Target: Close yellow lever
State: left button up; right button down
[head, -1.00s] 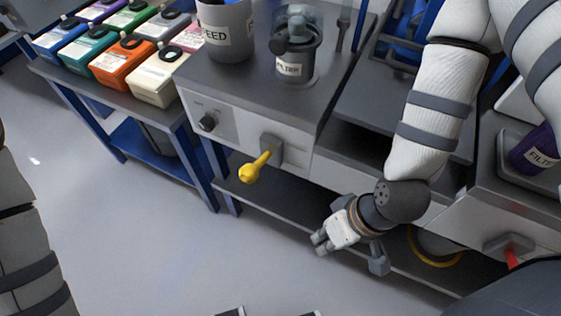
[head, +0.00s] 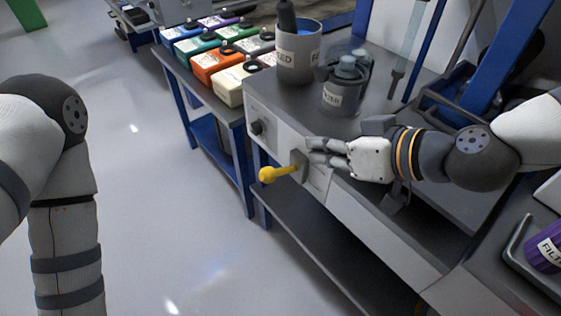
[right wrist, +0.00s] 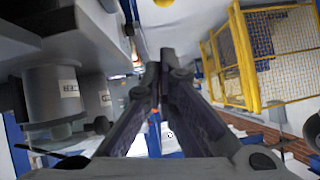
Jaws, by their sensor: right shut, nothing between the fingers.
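The yellow lever (head: 278,173) sticks out to the left from a grey mount on the front of the grey cabinet in the head view, its round knob at the free end. My right gripper (head: 312,151) is at the lever's mount, just above and to the right of the lever, with its fingers pointing left. It is shut and empty; I cannot tell whether it touches the lever. Its fingers (right wrist: 155,95) come together in the right wrist view. A yellow round part at that view's top edge appears to be the knob. My left gripper is out of the head view.
The feed pot (head: 299,52) and filter pot (head: 343,92) stand on top. Colored boxes (head: 217,62) line the bench to the left. The floor before the cabinet is clear.

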jog(key=b, duration=0.3)
send_over(277, 172)
jog(key=s, duration=0.1)
jog(key=shift+f, duration=4.75)
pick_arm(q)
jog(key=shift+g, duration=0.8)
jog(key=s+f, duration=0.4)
pick_arm(e)
jog(key=shift+s+d, duration=0.15)
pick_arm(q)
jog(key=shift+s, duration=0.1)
